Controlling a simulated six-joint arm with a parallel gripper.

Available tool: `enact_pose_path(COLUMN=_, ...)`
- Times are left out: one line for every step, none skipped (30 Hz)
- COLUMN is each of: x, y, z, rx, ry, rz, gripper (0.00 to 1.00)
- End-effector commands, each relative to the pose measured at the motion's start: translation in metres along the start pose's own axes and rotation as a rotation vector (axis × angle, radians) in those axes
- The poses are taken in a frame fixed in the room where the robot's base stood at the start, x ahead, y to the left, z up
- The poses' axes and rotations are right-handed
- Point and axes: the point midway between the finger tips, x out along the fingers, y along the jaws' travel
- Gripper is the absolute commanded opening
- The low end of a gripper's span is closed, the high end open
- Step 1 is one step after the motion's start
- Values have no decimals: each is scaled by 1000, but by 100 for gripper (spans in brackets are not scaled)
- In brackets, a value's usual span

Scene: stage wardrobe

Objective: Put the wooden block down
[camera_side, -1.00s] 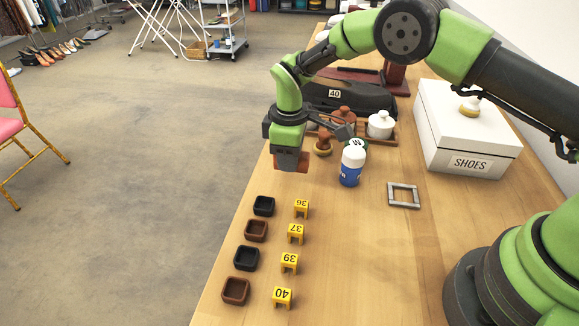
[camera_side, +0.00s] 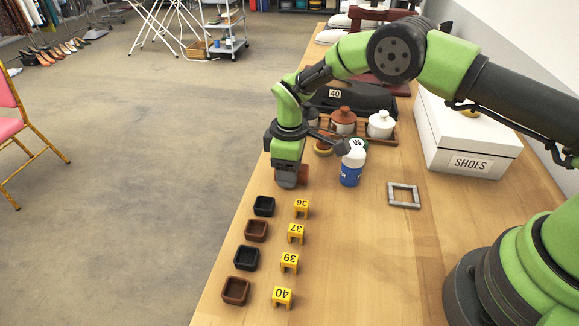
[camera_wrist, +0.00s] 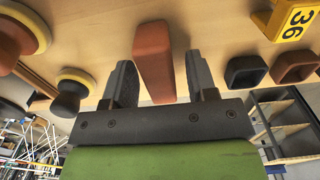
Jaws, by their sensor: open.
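The wooden block is reddish brown. In the wrist view the block (camera_wrist: 154,60) is between my gripper's two dark fingers (camera_wrist: 159,68), with a gap on each side. My gripper is open around it. In the side view my gripper (camera_side: 288,181) is low at the table's left edge, beyond the row of small trays. Only a sliver of the block (camera_side: 304,174) shows there, the rest hidden behind the gripper. The block appears to stand on the table, but its underside is hard to see.
Several small trays (camera_side: 256,230) and yellow number markers (camera_side: 296,233) line the near left. A grey frame (camera_side: 403,195) and a white shoe box (camera_side: 462,140) are to the right.

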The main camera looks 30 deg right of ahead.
Motion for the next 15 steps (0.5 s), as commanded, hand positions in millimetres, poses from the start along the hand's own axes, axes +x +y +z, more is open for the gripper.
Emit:
enact_pose_path(x=-3, y=0, z=0, rx=0, ry=1, rz=1, gripper=52)
enact_pose_path(x=-5, y=0, z=0, rx=0, ry=1, rz=1, gripper=52)
enact_pose_path(x=-9, y=0, z=0, rx=0, ry=1, rz=0, gripper=52)
enact_pose_path(x=-14, y=0, z=0, rx=0, ry=1, rz=1, gripper=52)
enact_pose_path(x=-19, y=0, z=-1, rx=0, ry=2, rz=2, gripper=52)
enact_pose_path(x=-27, y=1, z=-1, rx=-1, ry=3, rz=3, gripper=52)
enact_pose_path(x=-33, y=0, z=0, rx=0, ry=2, rz=2, gripper=52)
enact_pose_path(x=-40, y=1, z=-1, rx=-1, ry=3, rz=3, gripper=52)
enact_pose_path(x=-50, y=1, z=-1, rx=0, ry=4, rz=4, gripper=52)
enact_pose_path(x=-56, y=1, z=-1, rx=1, ry=3, rz=4, gripper=52)
enact_pose_path(x=-64, y=0, z=-1, rx=1, ry=3, rz=3, gripper=52)
enact_pose_path(x=-72, y=1, z=-1, rx=0, ry=3, rz=4, gripper=52)
enact_pose_path(x=-78, y=1, z=-1, rx=0, ry=2, rz=4, gripper=52)
enact_pose_path(x=-85, y=1, z=-1, rx=0, ry=2, rz=4, gripper=52)
enact_pose_path(x=-92, y=0, z=-1, rx=1, ry=2, rz=3, gripper=52)
